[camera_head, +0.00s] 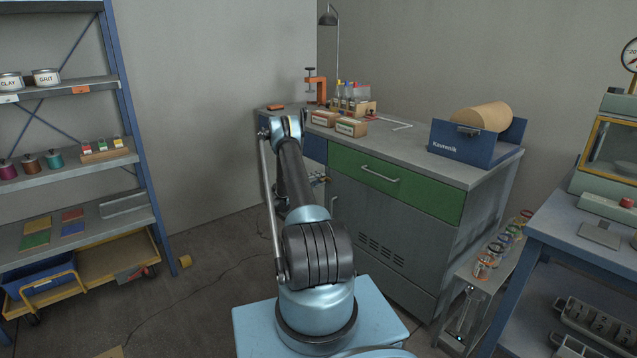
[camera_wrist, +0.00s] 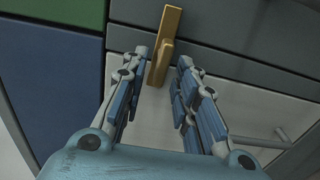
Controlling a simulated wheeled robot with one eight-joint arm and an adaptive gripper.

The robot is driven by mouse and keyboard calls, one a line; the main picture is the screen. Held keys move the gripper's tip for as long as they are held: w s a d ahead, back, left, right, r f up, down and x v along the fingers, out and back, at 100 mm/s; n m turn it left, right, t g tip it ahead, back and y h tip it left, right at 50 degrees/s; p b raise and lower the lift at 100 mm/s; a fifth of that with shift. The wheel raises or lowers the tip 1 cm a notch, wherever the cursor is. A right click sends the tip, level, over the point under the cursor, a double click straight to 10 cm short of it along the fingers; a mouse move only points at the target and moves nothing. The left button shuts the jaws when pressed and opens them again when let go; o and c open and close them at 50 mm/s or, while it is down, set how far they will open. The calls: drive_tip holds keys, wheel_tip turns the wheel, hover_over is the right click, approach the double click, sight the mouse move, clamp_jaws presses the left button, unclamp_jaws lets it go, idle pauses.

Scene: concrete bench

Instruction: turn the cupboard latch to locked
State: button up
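The latch (camera_wrist: 168,30) is a brass-yellow bar with a raised handle, upright and slightly tilted in the wrist view, across the seam between a dark grey panel and a paler panel. My gripper (camera_wrist: 163,60) is open, with one finger on each side of the latch's lower part. A gap shows on the right; I cannot tell whether the left finger touches it. The grey cupboard (camera_head: 395,222) is under the bench in the head view. There my arm hides the latch, and my gripper cannot be made out clearly.
A green drawer (camera_head: 400,185) with a bar handle is in the bench front. A metal handle (camera_wrist: 258,140) shows at the lower right of the wrist view. A low rack with jars (camera_head: 487,262) stands right of the cupboard. Shelving (camera_head: 75,165) is at left; floor between is mostly clear.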

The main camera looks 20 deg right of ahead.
drive_tip(key=v, duration=1.2)
drive_tip(key=shift+r, duration=0.15)
